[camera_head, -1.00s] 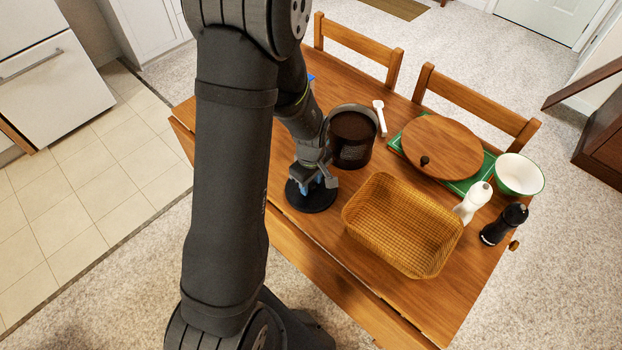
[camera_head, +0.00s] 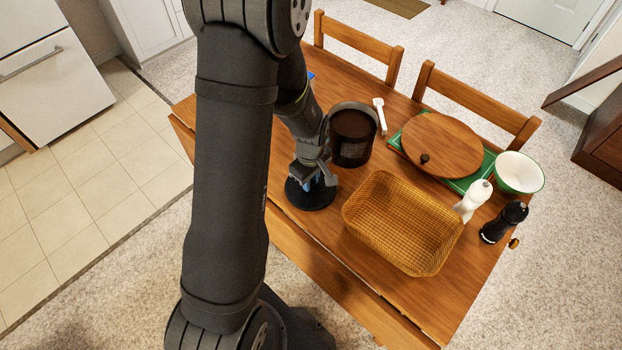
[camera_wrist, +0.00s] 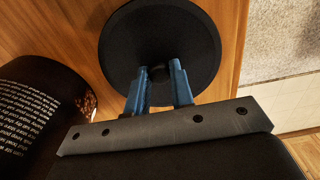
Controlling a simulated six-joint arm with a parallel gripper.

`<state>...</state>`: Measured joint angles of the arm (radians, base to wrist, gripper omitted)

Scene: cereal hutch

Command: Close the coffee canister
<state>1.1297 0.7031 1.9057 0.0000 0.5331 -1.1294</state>
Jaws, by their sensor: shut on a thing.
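The coffee canister (camera_head: 352,140) stands upright and open on the table, dark inside, with printed text on its side; it also shows at the left of the wrist view (camera_wrist: 38,112). Its round black lid (camera_head: 306,196) is on the table, in front and to the left of the canister in the head view. In the wrist view the lid (camera_wrist: 130,35) lies with its small knob (camera_wrist: 159,73) between my blue fingertips. My gripper (camera_wrist: 160,82) is shut on that knob. Whether the lid is clear of the table cannot be told.
A wicker basket (camera_head: 374,250) sits right of the lid. A white scoop (camera_head: 380,114) lies beyond the canister. A round wooden lid (camera_head: 441,146) on a green board, a white bowl (camera_head: 520,173), and white (camera_head: 472,203) and black (camera_head: 503,222) mills stand farther right.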

